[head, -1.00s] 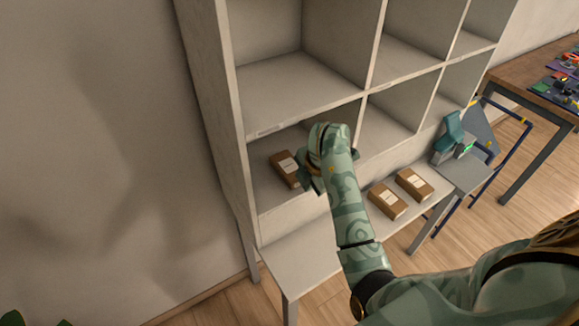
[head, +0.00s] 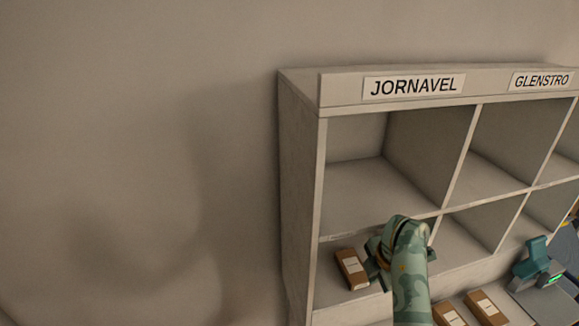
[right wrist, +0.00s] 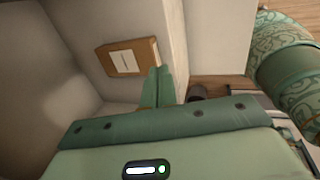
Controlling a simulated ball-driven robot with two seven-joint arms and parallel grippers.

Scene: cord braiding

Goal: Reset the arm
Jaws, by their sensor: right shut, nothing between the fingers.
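My right gripper (head: 375,265) is at the lower left compartment of the shelf (head: 300,180), just right of a brown box (head: 350,268) with a white label. In the right wrist view its fingers (right wrist: 160,86) are together with nothing between them, and the box (right wrist: 128,58) lies just beyond them on the pale compartment surface. In the head view my right arm comes up from the bottom and hides part of this compartment. My left gripper is not in view.
The shelf's top signs read JORNAVEL (head: 414,86) and GLENSTRO (head: 541,81). The upper left compartment (head: 370,190) is empty. Two more brown boxes (head: 448,314) (head: 486,307) lie in front at the lower right, near a teal device (head: 537,264). Bare wall fills the left.

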